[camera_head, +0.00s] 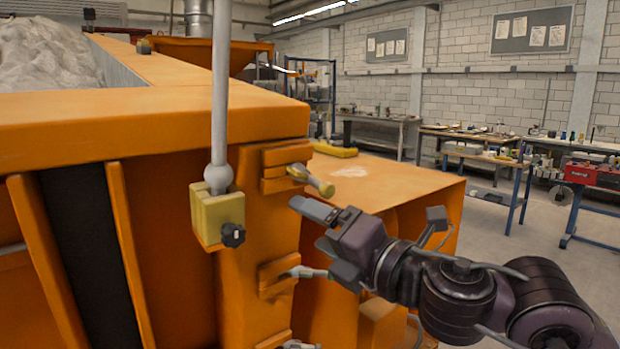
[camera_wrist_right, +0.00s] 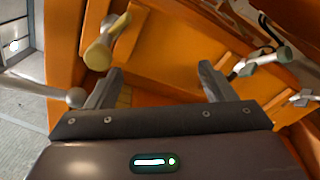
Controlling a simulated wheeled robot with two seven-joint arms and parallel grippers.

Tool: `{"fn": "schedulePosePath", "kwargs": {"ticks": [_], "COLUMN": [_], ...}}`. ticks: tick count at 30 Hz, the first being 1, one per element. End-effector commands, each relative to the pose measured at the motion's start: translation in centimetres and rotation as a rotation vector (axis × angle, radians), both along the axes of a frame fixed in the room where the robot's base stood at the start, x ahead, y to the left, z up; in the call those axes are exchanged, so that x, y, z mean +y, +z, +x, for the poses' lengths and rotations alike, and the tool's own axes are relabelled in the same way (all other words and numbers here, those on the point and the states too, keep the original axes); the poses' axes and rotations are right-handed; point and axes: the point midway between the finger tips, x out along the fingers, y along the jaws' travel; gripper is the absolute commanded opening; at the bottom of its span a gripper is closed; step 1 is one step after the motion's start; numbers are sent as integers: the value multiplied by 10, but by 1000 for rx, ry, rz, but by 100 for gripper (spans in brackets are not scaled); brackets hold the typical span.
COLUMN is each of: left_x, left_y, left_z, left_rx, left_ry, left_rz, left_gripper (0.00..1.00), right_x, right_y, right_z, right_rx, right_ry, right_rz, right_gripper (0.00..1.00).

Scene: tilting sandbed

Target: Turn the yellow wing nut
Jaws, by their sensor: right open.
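A yellow, knob-ended piece (camera_head: 318,185), which looks like the yellow wing nut, sticks out from the upper bracket on the orange sandbed frame. In the right wrist view its rounded yellow end (camera_wrist_right: 100,55) shows at upper left, just beyond the left fingertip. My right gripper (camera_head: 306,222) is open and empty, just below and to the right of the yellow piece in the head view. In the right wrist view its two fingers (camera_wrist_right: 160,70) stand wide apart with nothing between them. I see no contact with the yellow piece. My left gripper is out of view.
A grey-ended lever (camera_head: 305,272) sits on a lower bracket, close below the right gripper. A yellow block (camera_head: 218,215) with a black knob and an upright grey rod is to the left. The orange frame (camera_head: 150,125) fills the left side. Workbenches stand far back right.

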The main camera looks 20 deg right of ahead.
Motion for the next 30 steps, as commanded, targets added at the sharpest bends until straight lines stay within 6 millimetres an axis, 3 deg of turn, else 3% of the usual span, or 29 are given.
{"fn": "schedulePosePath", "kwargs": {"ticks": [1,4,12,19,30], "left_x": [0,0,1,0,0], "left_y": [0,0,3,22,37], "left_z": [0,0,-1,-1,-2], "left_rx": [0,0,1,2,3], "left_ry": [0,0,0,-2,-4], "left_rz": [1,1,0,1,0], "left_gripper": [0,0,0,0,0], "right_x": [-4,-12,-27,-15,4], "right_y": [19,41,65,69,66], "right_z": [-8,-21,-38,-16,27], "right_rx": [-60,-130,-191,-189,-190], "right_ry": [6,12,0,5,2], "right_rz": [-110,-289,-504,-502,-503], "right_gripper": [76,76,76,76,76]}}
